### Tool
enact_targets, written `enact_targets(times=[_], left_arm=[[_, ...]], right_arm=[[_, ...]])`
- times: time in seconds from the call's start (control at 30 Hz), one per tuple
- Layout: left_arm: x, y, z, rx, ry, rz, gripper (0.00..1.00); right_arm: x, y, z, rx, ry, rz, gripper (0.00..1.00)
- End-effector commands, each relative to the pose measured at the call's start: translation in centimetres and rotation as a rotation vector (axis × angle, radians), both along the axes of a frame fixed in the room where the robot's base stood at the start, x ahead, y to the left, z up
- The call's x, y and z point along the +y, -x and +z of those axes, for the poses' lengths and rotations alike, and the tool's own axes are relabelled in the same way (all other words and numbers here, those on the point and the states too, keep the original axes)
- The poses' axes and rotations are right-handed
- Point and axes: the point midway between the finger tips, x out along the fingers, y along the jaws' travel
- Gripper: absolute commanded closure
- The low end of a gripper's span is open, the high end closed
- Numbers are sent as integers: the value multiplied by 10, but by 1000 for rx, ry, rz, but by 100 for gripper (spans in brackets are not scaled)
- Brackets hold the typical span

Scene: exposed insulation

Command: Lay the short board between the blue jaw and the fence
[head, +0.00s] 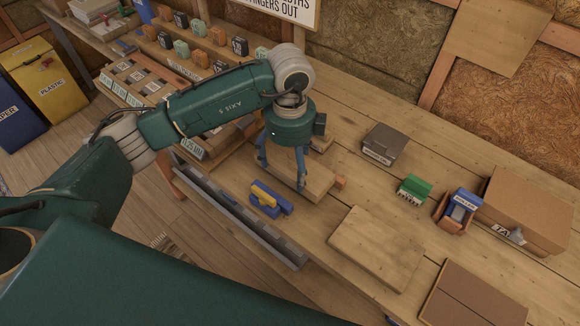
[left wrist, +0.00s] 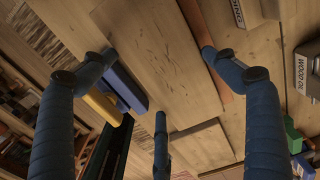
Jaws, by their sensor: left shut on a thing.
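The short board (head: 320,181) is a pale wooden board over the workbench; it fills the middle of the left wrist view (left wrist: 158,68). My left gripper (head: 281,177) is shut on it across its width, with blue fingers at its two long sides. The blue jaw (head: 274,209), with a yellow part on it, is on the near-left side of the board and also shows in the left wrist view (left wrist: 126,88). A reddish-brown strip, apparently the fence (left wrist: 205,42), runs along the opposite side. I cannot tell whether the board touches the bench. My right gripper is out of view.
A wider flat board (head: 376,246) lies to the right of the jaw. A grey box (head: 384,144), a green block (head: 413,190), an orange-and-blue holder (head: 456,211) and a cardboard box (head: 528,205) stand farther right. A grey rail (head: 240,217) edges the bench front.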

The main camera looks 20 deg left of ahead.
Motion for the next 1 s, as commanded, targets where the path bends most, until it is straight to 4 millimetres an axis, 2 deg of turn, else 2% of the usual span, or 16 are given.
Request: enact_targets(times=[0.17, 0.57, 0.6, 0.63, 1.0], left_arm=[[0, 0, -21, 1, 1, 1, 51], [0, 0, -27, -1, 1, 0, 51], [0, 0, -26, 0, 1, 0, 6], [0, 0, -26, 0, 1, 0, 0], [0, 0, -21, 0, 0, 0, 0]], right_arm=[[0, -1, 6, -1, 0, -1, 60], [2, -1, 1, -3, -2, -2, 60], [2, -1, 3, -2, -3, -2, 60], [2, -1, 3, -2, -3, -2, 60], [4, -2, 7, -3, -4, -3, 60]])
